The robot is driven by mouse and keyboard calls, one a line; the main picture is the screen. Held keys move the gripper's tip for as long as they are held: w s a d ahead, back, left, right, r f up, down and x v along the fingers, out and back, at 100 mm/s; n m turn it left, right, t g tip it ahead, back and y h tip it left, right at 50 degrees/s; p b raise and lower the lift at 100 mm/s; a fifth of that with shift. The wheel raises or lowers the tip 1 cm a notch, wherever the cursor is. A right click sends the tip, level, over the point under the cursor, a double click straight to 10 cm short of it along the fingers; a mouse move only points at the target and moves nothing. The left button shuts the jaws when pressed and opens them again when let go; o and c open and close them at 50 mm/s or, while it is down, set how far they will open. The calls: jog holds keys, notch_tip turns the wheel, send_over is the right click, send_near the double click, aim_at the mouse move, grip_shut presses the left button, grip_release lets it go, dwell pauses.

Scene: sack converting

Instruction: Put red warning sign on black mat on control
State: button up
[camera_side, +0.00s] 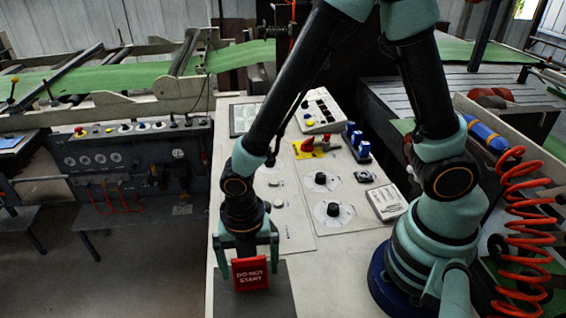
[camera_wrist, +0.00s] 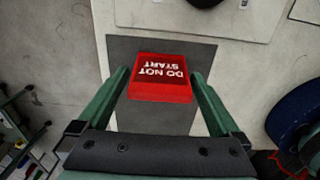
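The red warning sign (camera_side: 250,273), lettered "DO NOT START", is at the front end of the control panel, over the black mat (camera_side: 279,301). In the wrist view the sign (camera_wrist: 160,92) lies within the outline of the dark mat (camera_wrist: 125,50), in its middle part. It appears to rest on the mat, though its underside is hidden. My gripper (camera_side: 248,260) points down over the sign, with one green finger on each side of it. In the wrist view my gripper (camera_wrist: 161,74) shows a narrow gap between each finger and the sign. It is open and holds nothing.
The light control panel (camera_side: 227,190) carries black knobs (camera_side: 320,178), a red handle on a yellow plate (camera_side: 313,147) and blue switches (camera_side: 357,141) behind the mat. An orange coiled hose (camera_side: 520,230) hangs at the right. The panel's left edge drops to the floor.

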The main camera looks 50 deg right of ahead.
notch_tip(320, 180, up, 12)
jog(key=shift+f, duration=0.1)
jog(key=shift+r, duration=0.25)
jog(key=d+r+m+t, duration=0.2)
jog(key=d+m, duration=0.3)
jog(key=m, duration=0.4)
jog(key=w+d+r+m+t, duration=0.1)
jog(key=d+r+m, duration=0.4)
jog(key=m, duration=0.4)
jog(key=w+d+r+m+t, duration=0.1)
jog(key=d+r+m+t, duration=0.1)
jog(key=d+m, duration=0.5)
jog(key=shift+d+r+m+t, duration=0.15)
jog(key=shift+r+m+t, duration=0.15)
jog(key=shift+r+m, duration=0.6)
